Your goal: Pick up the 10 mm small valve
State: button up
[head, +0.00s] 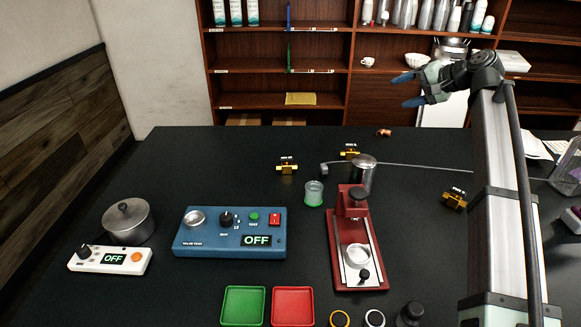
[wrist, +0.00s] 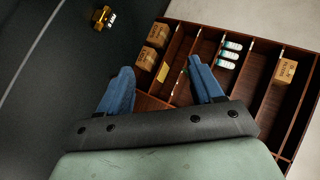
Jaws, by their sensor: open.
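The labels are too small to read surely, so I cannot tell which is the 10 mm one. One valve also shows at the top left of the wrist view (wrist: 102,18). My gripper (head: 409,90) is open and empty, raised beyond the valves near the shelves. Its two blue fingers (wrist: 160,68) are spread apart in the wrist view, with no valve between them.
A thin rod (head: 420,167) runs near the valves. Green (head: 243,306) and red (head: 293,306) trays lie in front. Shelves (head: 275,72) stand behind.

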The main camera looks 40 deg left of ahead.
jog(key=s+a+f+n+g+h, duration=0.1)
jog(key=s+a+f+n+h, duration=0.1)
jog(key=a+n, duration=0.25)
jog(key=s+a+f+n+h, duration=0.1)
jog(key=s+a+f+n, duration=0.2)
jog(key=a, duration=0.2)
jog(key=n+h, duration=0.9)
jog(key=n, duration=0.9)
send_over(286, 158)
notch_tip(286, 158, down, 6)
jog(key=shift+t, duration=0.4)
jog(key=f, duration=0.8)
jog(key=shift+w+a+f, duration=0.3)
jog(key=shift+w, duration=0.1)
jog(key=f, duration=0.4)
jog(key=shift+s+d+f, duration=0.1)
jog(key=shift+s+d, duration=0.2)
jog(key=shift+f, duration=0.45)
grip_shut()
